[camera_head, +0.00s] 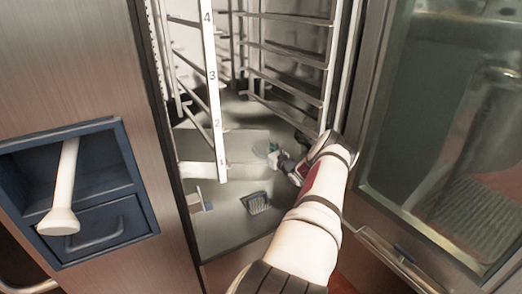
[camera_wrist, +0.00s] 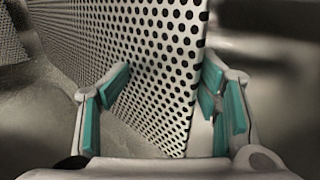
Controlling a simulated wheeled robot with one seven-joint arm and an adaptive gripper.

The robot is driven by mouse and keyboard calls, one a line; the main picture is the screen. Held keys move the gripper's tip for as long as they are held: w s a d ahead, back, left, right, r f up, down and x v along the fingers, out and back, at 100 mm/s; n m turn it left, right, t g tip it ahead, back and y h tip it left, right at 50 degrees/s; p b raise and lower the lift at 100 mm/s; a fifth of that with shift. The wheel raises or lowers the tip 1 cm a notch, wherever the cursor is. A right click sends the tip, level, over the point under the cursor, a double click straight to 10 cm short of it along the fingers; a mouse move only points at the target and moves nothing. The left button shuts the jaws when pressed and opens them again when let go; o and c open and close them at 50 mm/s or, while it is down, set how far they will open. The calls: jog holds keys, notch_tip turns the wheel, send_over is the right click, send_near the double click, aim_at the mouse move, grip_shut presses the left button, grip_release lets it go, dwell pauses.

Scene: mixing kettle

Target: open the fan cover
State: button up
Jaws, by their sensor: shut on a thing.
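The fan cover (camera_wrist: 165,50) is a pale panel full of round dark holes, seen in the wrist view. It runs from the upper middle down between my fingers, with its right edge near the right finger pads. My gripper (camera_wrist: 166,78) has teal pads on either side of the panel and is shut on it, though the fingers stand wide apart. The exact contact is hard to see. In the head view my gripper (camera_head: 275,156) is low inside the oven chamber, just right of the left rack. The cover cannot be made out clearly there.
A numbered rack rail (camera_head: 212,90) stands left of my arm, and another rack (camera_head: 290,65) stands behind it. The glass oven door (camera_head: 440,130) is open at right. A floor drain (camera_head: 257,203) lies below.

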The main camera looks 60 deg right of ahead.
jog(key=shift+s, duration=0.15)
jog(key=v, duration=1.2)
jog(key=shift+d, duration=0.1)
dwell(0.5)
